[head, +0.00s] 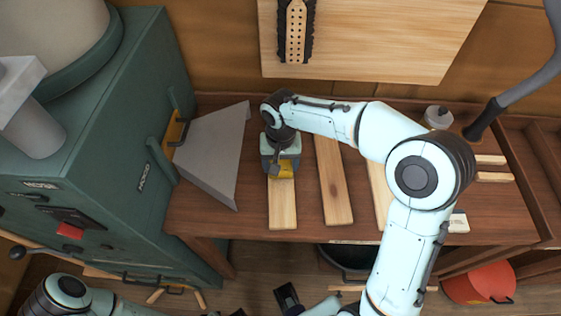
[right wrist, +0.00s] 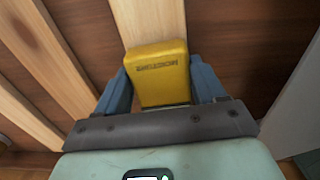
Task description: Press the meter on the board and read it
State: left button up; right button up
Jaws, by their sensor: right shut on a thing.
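My right gripper (head: 281,163) is shut on a yellow meter (head: 283,172), above the near-left pale board (head: 283,205) on the bench. In the right wrist view, the blue-grey fingers (right wrist: 160,85) sit on both sides of the meter (right wrist: 158,70), which has dark lettering, too small to read surely. The board (right wrist: 148,20) runs out beyond the meter there. The meter's far end is hidden, so I cannot tell whether it touches the board. No reading shows on its visible face.
More boards lie to the right, including a browner one (head: 332,180), on the brown bench (head: 222,205). A green machine (head: 110,180) with a grey sloped chute (head: 213,155) stands at the left. A pale panel (head: 385,40) hangs behind. A red bucket (head: 478,283) is below right.

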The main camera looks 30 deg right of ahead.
jog(key=shift+s+f, duration=0.1)
jog(key=shift+f, duration=0.15)
notch_tip(320, 180, up, 6)
jog(key=p, duration=0.4)
jog(key=shift+r, duration=0.25)
jog(key=shift+c, duration=0.9)
notch_tip(320, 180, up, 2)
jog(key=shift+p, duration=0.65)
pick_arm(q)
jog(key=w+r, duration=0.3)
jog(key=r, duration=0.3)
pick_arm(e)
jog(key=shift+f, duration=0.1)
pick_arm(q)
jog(key=shift+s, duration=0.15)
